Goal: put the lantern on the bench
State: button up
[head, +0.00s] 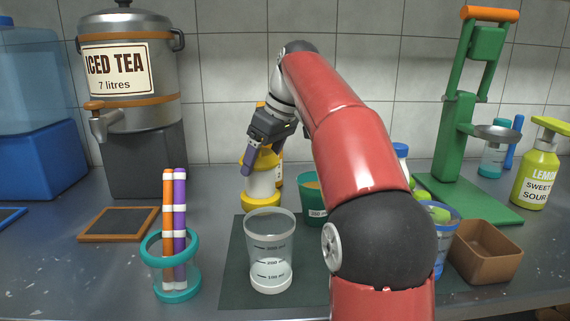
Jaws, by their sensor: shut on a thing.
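The lantern (262,184), with a yellow top, a pale body and a yellow base, is in the middle of the head view. My gripper (264,154) is at its top from above, with its dark fingers shut on it. The lantern looks upright. Its base is close to the grey bench (215,187); I cannot tell whether it touches. Part of its top is hidden by the fingers.
A teal holder (171,290) with sticks stands front left.

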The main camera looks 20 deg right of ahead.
jog(key=shift+s+d+f, duration=0.25)
jog(key=shift+d, duration=0.5)
jog(key=shift+s+d+f, duration=0.2)
jog(key=shift+s+d, duration=0.05)
jog(key=shift+d, duration=0.5)
jog(key=shift+s+d+f, duration=0.25)
jog(key=shift+d, duration=0.5)
jog(key=shift+f, duration=0.2)
jog(key=o, duration=1.5)
jog(key=shift+o, duration=0.2)
jog(key=shift+r, duration=0.15)
